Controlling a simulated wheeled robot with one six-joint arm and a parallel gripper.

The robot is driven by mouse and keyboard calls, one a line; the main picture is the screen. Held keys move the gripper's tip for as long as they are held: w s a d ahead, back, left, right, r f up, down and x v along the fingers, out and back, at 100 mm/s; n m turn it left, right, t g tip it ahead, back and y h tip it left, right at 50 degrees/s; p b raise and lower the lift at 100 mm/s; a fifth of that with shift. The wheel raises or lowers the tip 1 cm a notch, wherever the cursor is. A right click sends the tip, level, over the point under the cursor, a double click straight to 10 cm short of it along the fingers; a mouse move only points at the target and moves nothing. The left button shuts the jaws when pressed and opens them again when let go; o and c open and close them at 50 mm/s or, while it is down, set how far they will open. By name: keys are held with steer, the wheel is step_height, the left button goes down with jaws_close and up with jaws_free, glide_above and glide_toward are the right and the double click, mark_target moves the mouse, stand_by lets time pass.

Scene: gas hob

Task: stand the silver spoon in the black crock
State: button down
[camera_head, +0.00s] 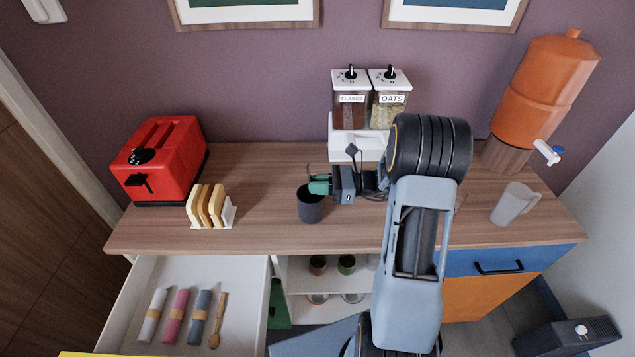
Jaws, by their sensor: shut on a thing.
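The black crock (311,208) stands upright on the wooden counter, left of my arm, with its open top facing up. My gripper (318,184) comes in from the right, and its green fingertips are over the crock's mouth. The jaws are shut on a thin thing, taken to be the silver spoon. I cannot make out the spoon clearly; the fingers and the crock's rim hide most of it. I cannot tell how far it reaches into the crock.
A red toaster (165,160) and a toast rack (210,208) stand left on the counter (262,190). A cereal dispenser (362,110) is behind the gripper. A jug (514,204) and orange water dispenser (545,90) stand right. An open drawer (245,290) holds rolled napkins and a wooden spoon (218,322).

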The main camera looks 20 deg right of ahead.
steer(key=c, duration=1)
jaws_free()
steer(key=shift+c, duration=0.2)
steer(key=shift+d, duration=0.1)
steer(key=b+v, duration=0.1)
steer(key=v, duration=1.1)
